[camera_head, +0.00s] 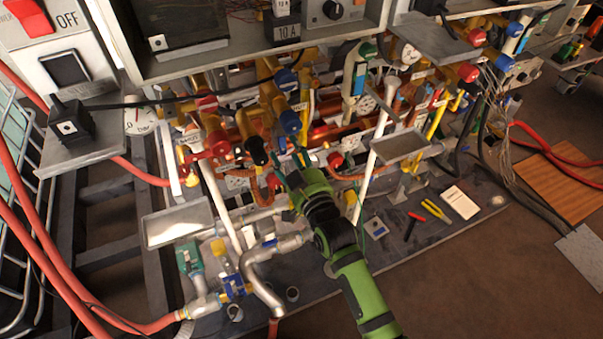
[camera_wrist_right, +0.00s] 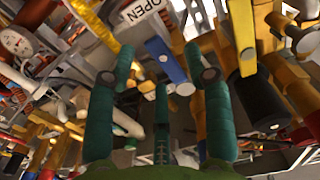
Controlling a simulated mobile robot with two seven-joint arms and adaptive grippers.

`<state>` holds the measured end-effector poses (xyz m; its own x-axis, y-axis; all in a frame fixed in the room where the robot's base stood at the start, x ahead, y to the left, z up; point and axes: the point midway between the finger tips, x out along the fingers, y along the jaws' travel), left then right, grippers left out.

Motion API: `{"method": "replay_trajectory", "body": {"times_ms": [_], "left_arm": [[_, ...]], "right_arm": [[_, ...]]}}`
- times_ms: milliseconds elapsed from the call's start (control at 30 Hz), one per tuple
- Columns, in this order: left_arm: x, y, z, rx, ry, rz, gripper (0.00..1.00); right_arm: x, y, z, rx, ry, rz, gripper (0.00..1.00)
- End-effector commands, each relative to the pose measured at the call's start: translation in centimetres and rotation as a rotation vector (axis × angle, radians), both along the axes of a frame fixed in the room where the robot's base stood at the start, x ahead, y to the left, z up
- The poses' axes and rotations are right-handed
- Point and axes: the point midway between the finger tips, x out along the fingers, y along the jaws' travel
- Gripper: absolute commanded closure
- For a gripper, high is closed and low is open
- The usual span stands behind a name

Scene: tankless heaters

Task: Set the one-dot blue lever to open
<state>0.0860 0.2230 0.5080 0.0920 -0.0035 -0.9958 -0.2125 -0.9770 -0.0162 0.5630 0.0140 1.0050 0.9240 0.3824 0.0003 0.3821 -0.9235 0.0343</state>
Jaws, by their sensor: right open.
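My right gripper (camera_head: 292,168) reaches into the crowded pipework in the head view. In the right wrist view its green fingers (camera_wrist_right: 160,62) are spread open. A blue lever (camera_wrist_right: 172,68) lies between and beyond the fingertips, slanting down to the right, with a pale round end. I cannot tell whether the fingers touch it. A white "OPEN" label (camera_wrist_right: 146,10) is just above the lever. I cannot make out a dot count on the lever. In the head view the gripper and pipes hide that spot. My left gripper is not in view.
Yellow pipes (camera_wrist_right: 243,35) and a black cylinder (camera_wrist_right: 254,100) crowd the right of the wrist view. In the head view, white pipes (camera_head: 374,150) and a metal tray (camera_head: 399,146) stand right of my gripper. Another tray (camera_head: 178,222) is at the left. Red hoses (camera_head: 35,262) run along the left.

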Motion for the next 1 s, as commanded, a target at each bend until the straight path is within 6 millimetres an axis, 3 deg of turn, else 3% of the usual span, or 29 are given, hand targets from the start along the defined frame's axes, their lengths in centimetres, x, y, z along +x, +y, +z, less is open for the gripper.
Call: {"method": "replay_trajectory", "body": {"times_ms": [200,400,1000], "left_arm": [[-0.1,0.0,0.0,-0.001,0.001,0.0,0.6],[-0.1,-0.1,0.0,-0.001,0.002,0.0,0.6],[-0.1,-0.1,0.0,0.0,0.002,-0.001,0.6]], "right_arm": [[-4.7,-1.9,-0.2,-0.001,0.003,0.001,0.48],[-7.3,-3.0,-0.1,-0.002,0.001,0.001,0.48],[-8.1,-3.3,0.0,0.0,0.0,0.001,0.48]]}}
